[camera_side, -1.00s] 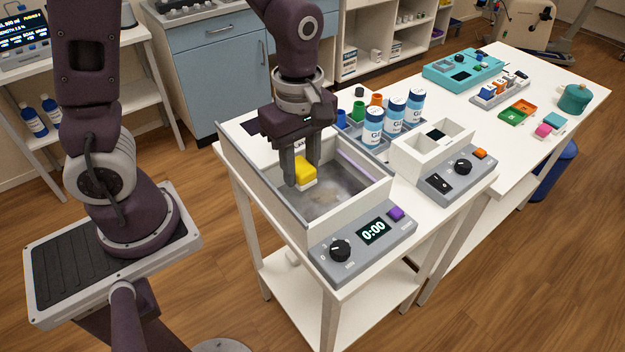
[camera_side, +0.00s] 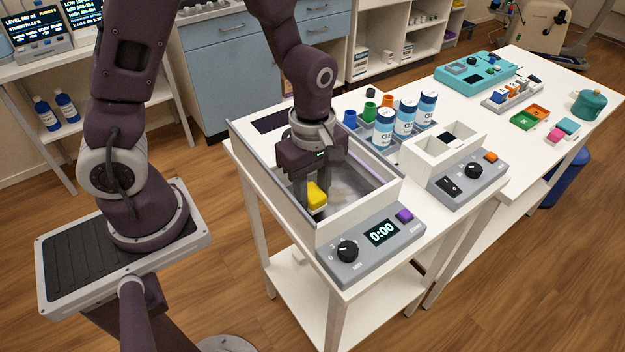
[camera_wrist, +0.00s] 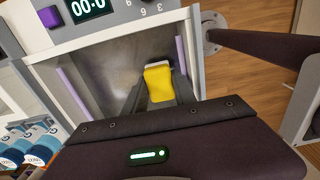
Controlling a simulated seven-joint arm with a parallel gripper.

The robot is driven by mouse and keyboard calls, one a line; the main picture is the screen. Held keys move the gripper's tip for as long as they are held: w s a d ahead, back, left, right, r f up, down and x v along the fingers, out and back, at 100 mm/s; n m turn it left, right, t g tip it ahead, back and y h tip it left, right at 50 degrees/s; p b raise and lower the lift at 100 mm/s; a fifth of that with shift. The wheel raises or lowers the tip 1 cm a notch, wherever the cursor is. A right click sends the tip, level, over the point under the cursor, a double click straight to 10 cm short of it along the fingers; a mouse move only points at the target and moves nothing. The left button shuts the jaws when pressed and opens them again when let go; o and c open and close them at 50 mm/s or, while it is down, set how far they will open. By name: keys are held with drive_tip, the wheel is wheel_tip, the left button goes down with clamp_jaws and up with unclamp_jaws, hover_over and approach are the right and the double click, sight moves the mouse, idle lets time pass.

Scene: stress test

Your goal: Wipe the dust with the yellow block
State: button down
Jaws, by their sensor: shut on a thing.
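My gripper (camera_side: 316,198) is shut on the yellow block (camera_side: 317,194), which has a pale layer on its underside. In the side view the gripper is inside the walled box, near its front left wall. The yellow block also shows between the fingers in the wrist view (camera_wrist: 159,84), close to one side wall. The box's grey floor (camera_wrist: 105,66) looks smudged in the wrist view. Whether the block touches the floor I cannot tell. Dust under the gripper and block is hidden.
A control panel (camera_side: 369,241) with a knob, a 0:00 display and a purple button fronts the box. Several blue-and-white bottles (camera_side: 405,115) stand behind it. A white two-compartment box (camera_side: 443,141) is at the right. The box walls hem in my gripper.

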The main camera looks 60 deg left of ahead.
sight(349, 186)
drive_tip(key=shift+w+f, duration=0.35)
drive_tip(key=shift+f, duration=0.2)
drive_tip(key=shift+w+f, duration=0.3)
drive_tip(key=shift+f, duration=0.2)
drive_tip(key=shift+w+r, duration=0.15)
drive_tip(key=shift+w, duration=1.35)
drive_tip(key=shift+w+f, duration=0.2)
drive_tip(key=shift+w, duration=0.15)
drive_tip(key=shift+w+r, duration=0.15)
drive_tip(key=shift+w, duration=2.4)
drive_tip(key=shift+s, duration=5.05)
drive_tip(key=shift+a, duration=0.3)
drive_tip(key=shift+w+a, duration=0.1)
drive_tip(key=shift+w, duration=4.85)
drive_tip(key=shift+s, duration=5)
drive_tip(key=shift+r, duration=4.1)
